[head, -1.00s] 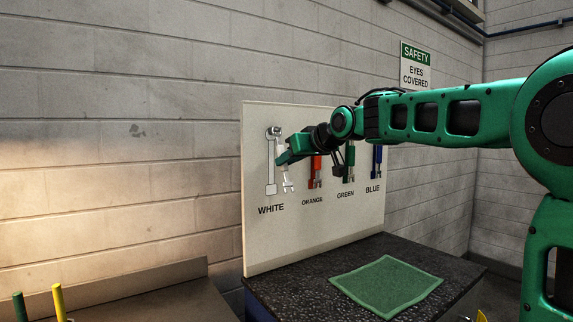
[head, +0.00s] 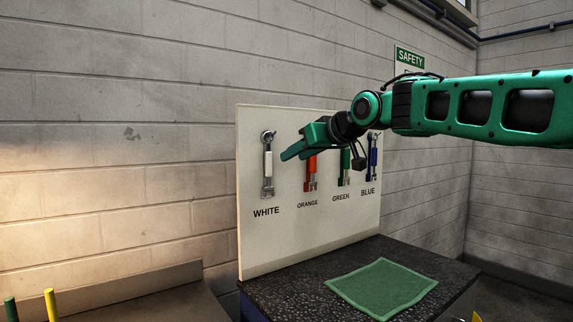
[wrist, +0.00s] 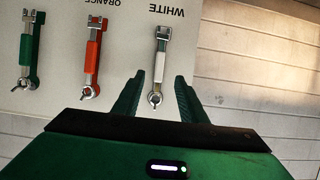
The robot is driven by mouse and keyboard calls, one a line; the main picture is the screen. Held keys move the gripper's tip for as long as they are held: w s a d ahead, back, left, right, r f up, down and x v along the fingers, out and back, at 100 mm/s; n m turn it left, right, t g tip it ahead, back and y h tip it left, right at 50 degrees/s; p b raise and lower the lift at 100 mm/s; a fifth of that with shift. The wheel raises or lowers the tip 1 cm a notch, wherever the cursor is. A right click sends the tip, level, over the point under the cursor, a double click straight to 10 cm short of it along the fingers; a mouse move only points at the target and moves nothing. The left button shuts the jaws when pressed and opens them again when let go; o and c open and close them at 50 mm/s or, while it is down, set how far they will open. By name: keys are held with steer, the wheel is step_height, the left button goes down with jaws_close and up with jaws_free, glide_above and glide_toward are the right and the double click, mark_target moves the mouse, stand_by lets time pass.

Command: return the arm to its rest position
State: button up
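My gripper (head: 291,152) is held in front of the tool board, to the right of the white wrench and partly in front of the orange one. In the wrist view its two fingers (wrist: 158,100) are spread apart with nothing between them touching. The white wrench (head: 268,170) hangs on the board above the WHITE label; it also shows beyond the fingers in the wrist view (wrist: 159,62). My arm reaches in from the right side of the head view. The upper parts of the orange wrench (head: 310,178) and green wrench (head: 344,172) are hidden behind my gripper and wrist.
The white board (head: 300,235) stands at the back of a dark speckled table (head: 290,291). A green cloth (head: 382,287) lies on the table. A blue wrench (head: 372,160) hangs at the right. Yellow (head: 51,304) and green posts stand at lower left. A brick wall is behind.

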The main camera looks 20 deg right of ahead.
steer(key=s+d+f+m+g+h, duration=0.25)
steer(key=s+d+f, duration=0.4)
steer(key=f, duration=0.35)
steer(key=s+d+f+m+g+h, duration=0.1)
steer(key=s+d+f+m+g, duration=0.15)
steer(key=s+d+f, duration=0.45)
steer(key=s+f+m+g, duration=0.2)
steer(key=s+f+g, duration=0.2)
steer(key=s+f, duration=0.7)
steer(key=s+d+f+m+g, duration=0.1)
steer(key=s+f+m+g, duration=0.2)
steer(key=s+f, duration=0.7)
steer(key=s+g, duration=0.1)
steer(key=s, duration=0.7)
steer(key=shift+d+f, duration=0.15)
steer(key=shift+f, duration=0.25)
steer(key=shift+h, duration=0.25)
steer(key=shift+w+f, duration=0.25)
steer(key=shift+w, duration=0.35)
